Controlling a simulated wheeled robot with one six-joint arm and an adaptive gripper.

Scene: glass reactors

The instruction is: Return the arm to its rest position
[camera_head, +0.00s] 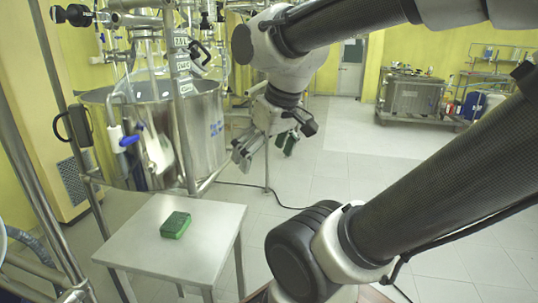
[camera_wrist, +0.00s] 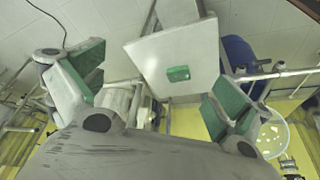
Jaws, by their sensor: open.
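My gripper (camera_head: 266,147) hangs in the air in the head view, above and to the right of the small steel table (camera_head: 215,220). Its two fingers are spread wide, and nothing is between them. In the wrist view the open gripper (camera_wrist: 155,88) shows green pads on both fingers. A green block (camera_head: 175,225) lies on the table, apart from the gripper. In the wrist view the block (camera_wrist: 178,73) and the tabletop (camera_wrist: 195,48) appear beyond the gap between the fingers. My arm crosses the right half of the head view.
A steel reactor vessel (camera_head: 205,125) with pipes and a blue-handled valve (camera_head: 129,140) stands behind the table. A metal frame post runs along the left. A steel unit (camera_head: 412,97) stands at the back right. The floor between is mostly clear, with a cable on it.

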